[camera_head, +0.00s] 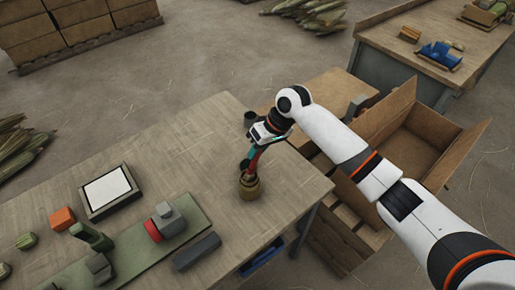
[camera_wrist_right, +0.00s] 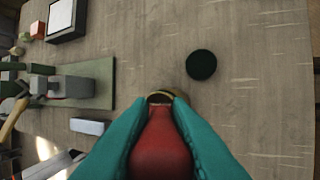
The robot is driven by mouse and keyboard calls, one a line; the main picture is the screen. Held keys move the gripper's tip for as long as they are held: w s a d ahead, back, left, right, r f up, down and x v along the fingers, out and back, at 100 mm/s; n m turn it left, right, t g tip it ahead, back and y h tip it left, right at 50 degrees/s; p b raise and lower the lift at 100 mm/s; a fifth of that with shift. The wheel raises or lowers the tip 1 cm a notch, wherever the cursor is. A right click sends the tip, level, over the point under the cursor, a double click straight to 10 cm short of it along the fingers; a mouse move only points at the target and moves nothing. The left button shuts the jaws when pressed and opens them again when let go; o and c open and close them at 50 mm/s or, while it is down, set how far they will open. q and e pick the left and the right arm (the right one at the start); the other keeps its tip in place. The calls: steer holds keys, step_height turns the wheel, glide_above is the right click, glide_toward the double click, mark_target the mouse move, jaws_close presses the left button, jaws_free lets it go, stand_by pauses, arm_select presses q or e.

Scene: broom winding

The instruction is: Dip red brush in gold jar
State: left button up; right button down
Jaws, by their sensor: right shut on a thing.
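The gold jar (camera_head: 249,188) stands upright on the wooden table near its right end. My right gripper (camera_head: 253,160) is above it, shut on the red brush (camera_head: 252,172), which points down at the jar's mouth. In the right wrist view the teal fingers (camera_wrist_right: 162,135) grip the red brush (camera_wrist_right: 160,145) from both sides. The rim of the gold jar (camera_wrist_right: 165,95) shows just past the brush. The brush tip is hidden, so I cannot tell how deep it is in the jar. My left gripper is not in view.
A dark round pot (camera_head: 250,119) stands behind the jar; it also shows in the right wrist view (camera_wrist_right: 201,65). A framed white pad (camera_head: 108,189), a green board (camera_head: 150,248) with a machine and several blocks lie to the left. An open cardboard box (camera_head: 415,140) is beyond the table's right edge.

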steer(key=shift+f, duration=0.3)
steer(key=shift+s+f+p, duration=0.1)
steer(key=shift+p, duration=0.25)
stand_by(1.9)
step_height(320, 180, up, 7)
steer(key=p, duration=0.7)
steer(key=shift+p, duration=0.4)
stand_by(0.5)
